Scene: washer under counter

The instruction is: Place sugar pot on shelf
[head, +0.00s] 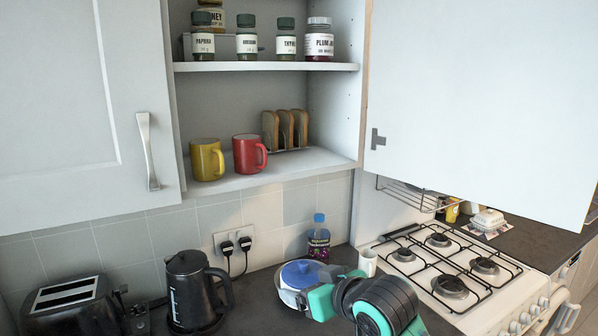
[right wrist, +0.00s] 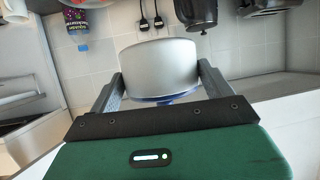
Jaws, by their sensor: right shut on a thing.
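The sugar pot (head: 289,297) is a pale round pot with a blue lid (head: 301,270), low in the head view over the worktop. My right gripper (head: 306,294) is shut on it. In the right wrist view the pot (right wrist: 157,62) sits between the two fingers, and the picture is upside down. I cannot tell whether the pot still touches the worktop. The open wall cupboard has a lower shelf (head: 290,168) and an upper shelf (head: 265,67), both above the pot. My left gripper is not in view.
A yellow mug (head: 206,160), red mug (head: 247,155) and toast rack (head: 285,130) stand on the lower shelf; several jars fill the upper one. The open door (head: 480,100) juts out at right. A kettle (head: 188,290), bottle (head: 318,240) and gas hob (head: 440,262) surround the pot.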

